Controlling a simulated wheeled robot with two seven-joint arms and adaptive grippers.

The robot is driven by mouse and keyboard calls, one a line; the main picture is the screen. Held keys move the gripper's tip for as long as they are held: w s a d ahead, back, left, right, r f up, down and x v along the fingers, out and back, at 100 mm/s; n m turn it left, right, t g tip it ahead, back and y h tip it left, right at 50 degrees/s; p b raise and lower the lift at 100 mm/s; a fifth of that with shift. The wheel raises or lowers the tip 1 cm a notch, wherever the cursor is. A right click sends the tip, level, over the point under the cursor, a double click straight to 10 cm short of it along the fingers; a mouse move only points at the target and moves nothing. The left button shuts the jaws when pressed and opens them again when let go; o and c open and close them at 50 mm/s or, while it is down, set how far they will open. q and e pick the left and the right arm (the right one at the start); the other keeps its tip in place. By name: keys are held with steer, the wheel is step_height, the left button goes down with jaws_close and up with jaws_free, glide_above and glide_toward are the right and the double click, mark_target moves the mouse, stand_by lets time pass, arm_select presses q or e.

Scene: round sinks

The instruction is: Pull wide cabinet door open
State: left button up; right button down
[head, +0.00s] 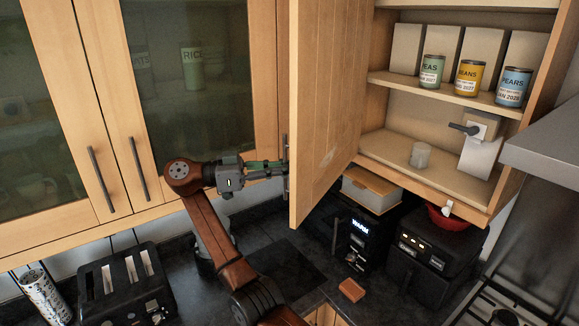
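The wide cabinet door (328,100) is light wood and swung well open, standing out towards me with its inner face showing. Its dark vertical handle (286,150) is on the outer side near the free edge, seen almost edge-on. My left gripper (280,171) is at this handle, and its fingers reach it from the left. The fingertips overlap the handle and door edge, so I cannot tell whether they are closed around it. The open cabinet (430,160) shows two shelves. My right gripper is not in view.
Cans (470,77) and boxes stand on the upper shelf; a small cup (420,155) is on the lower. Glass-fronted doors (190,80) are at left. Below are a toaster (125,285), black appliances (430,255) and a sponge (352,290). A range hood (545,145) juts in at right.

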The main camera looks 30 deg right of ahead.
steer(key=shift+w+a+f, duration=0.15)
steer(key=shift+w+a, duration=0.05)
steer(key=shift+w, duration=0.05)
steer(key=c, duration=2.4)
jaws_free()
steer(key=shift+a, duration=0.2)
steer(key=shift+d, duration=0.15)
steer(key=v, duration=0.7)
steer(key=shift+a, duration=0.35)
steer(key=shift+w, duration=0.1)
